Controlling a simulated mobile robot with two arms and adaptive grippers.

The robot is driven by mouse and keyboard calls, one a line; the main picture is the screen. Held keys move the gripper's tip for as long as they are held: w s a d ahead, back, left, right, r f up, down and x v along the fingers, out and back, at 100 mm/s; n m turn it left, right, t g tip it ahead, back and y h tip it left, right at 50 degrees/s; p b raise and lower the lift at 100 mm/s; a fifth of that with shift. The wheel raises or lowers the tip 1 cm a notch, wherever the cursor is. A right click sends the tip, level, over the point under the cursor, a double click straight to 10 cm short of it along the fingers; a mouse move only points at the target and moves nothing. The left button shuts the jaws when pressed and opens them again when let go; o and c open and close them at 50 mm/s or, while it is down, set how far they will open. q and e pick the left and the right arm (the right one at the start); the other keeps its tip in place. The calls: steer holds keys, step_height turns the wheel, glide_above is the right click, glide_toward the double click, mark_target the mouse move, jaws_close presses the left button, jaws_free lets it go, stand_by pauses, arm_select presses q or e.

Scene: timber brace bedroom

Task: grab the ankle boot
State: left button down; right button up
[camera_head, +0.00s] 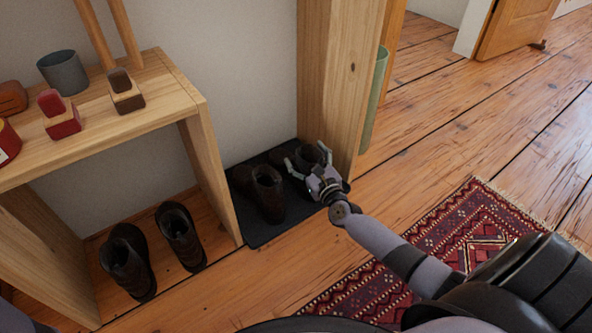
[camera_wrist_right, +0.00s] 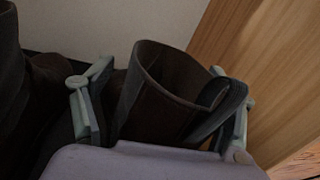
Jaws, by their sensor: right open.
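A pair of dark brown ankle boots stands on a black mat (camera_head: 268,235). The left boot (camera_head: 267,192) of this pair is upright and clear of my gripper. My right gripper (camera_head: 308,162) is open at the right boot (camera_head: 311,154), partly covering it in the head view. In the right wrist view, that boot's open shaft (camera_wrist_right: 165,88) stands between the two spread fingers, with a finger on either side. I cannot tell whether they touch it. My left gripper is not in view.
Another pair of boots, one (camera_head: 127,262) beside the other (camera_head: 180,237), stands under a wooden shelf bench (camera_head: 150,115). A wooden post (camera_head: 338,90) rises close behind the mat, with a green cylinder (camera_head: 373,100) behind it. A red patterned rug (camera_head: 440,240) lies at right.

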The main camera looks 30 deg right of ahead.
steer(key=shift+c, duration=0.5)
jaws_close()
stand_by(0.6)
